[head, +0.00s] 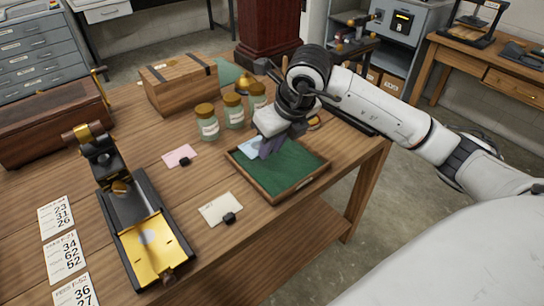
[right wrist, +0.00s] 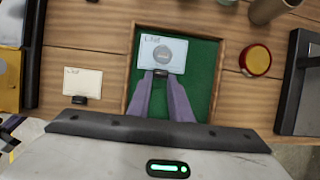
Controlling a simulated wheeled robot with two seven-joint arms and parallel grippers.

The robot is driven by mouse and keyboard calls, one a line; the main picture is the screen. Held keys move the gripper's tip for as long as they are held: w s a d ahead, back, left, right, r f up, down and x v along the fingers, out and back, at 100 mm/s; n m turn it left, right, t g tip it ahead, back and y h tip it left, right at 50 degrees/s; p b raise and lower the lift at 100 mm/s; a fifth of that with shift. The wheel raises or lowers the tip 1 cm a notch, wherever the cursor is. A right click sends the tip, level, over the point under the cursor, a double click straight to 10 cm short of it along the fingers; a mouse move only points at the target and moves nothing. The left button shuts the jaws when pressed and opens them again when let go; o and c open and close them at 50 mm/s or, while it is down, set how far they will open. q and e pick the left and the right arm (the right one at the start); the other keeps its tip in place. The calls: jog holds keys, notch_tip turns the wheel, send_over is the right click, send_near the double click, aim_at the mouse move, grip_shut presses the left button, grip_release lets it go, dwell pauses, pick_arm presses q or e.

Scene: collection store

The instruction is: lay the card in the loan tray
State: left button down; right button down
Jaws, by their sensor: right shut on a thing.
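The loan tray (head: 292,190) is a shallow wooden tray with a green lining, near the table's right edge. It also shows in the right wrist view (right wrist: 205,95). My right gripper (head: 270,149) is over the tray's far part, pointing down. In the right wrist view its purple fingers (right wrist: 161,80) are shut on the black clip at the near edge of a pale blue card (right wrist: 150,57) with a round grey mark. The card (head: 249,147) is partly hidden by the gripper in the head view. I cannot tell whether it touches the lining. My left gripper is out of view.
A pink card (head: 180,155) and a cream card (head: 217,209), each with a black clip, lie left of the tray. Several lidded jars (head: 207,122) stand behind it. A black-and-brass device (head: 150,245) and number sheets (head: 66,255) are at left. A wooden chest (head: 180,85) stands behind.

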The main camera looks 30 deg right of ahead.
notch_tip(320, 180, down, 3)
jog(key=shift+s+f, duration=0.1)
jog(key=shift+f, duration=0.3)
jog(key=c, duration=1.6)
grip_release()
jog(key=shift+f, duration=0.1)
